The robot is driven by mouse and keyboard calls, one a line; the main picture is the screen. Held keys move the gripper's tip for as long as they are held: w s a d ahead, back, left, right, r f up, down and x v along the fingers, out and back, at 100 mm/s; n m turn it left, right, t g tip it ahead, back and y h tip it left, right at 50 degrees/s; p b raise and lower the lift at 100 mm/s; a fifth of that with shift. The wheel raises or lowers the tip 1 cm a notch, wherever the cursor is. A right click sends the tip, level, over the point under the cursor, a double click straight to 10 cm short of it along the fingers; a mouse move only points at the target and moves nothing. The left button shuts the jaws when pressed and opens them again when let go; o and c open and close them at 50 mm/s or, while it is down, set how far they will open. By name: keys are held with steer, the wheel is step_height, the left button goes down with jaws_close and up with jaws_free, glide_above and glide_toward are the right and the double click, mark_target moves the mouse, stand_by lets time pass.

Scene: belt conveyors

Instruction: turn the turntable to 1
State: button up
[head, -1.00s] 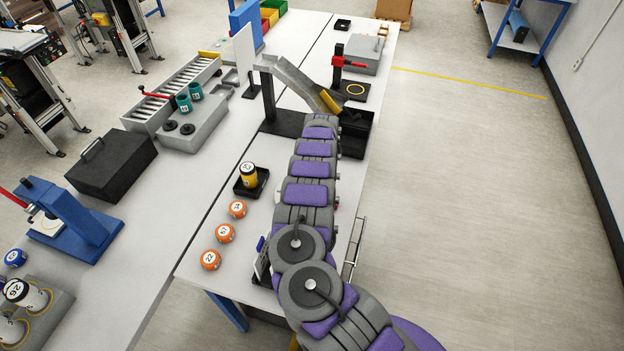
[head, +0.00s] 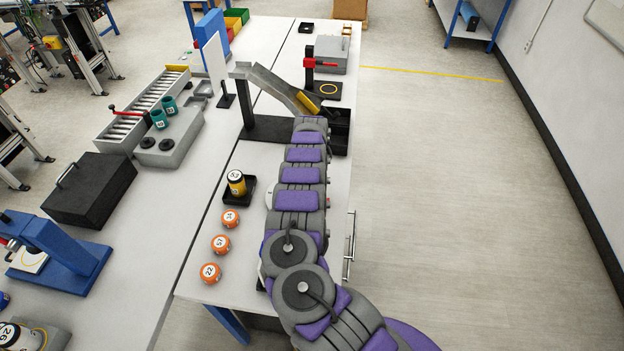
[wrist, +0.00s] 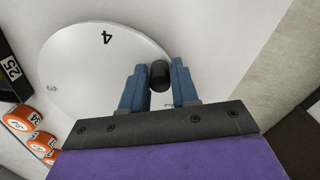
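The turntable (wrist: 85,65) is a white round disc in the wrist view, with a black 4 near its upper edge and a faint mark at its left edge. A black knob (wrist: 160,75) stands near its right rim. My gripper (wrist: 158,84) has two blue fingers, apart, one on each side of the knob. In the head view only a sliver of the turntable (head: 270,196) shows left of my arm, which hides the rest and my gripper.
Several orange numbered pucks (head: 220,243) lie left of my arm. A sloped chute (head: 280,86) is beyond. The floor right of the table is clear.

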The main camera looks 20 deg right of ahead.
steer(key=o, duration=0.3)
step_height(320, 180, up, 17)
stand_by(0.6)
stand_by(0.4)
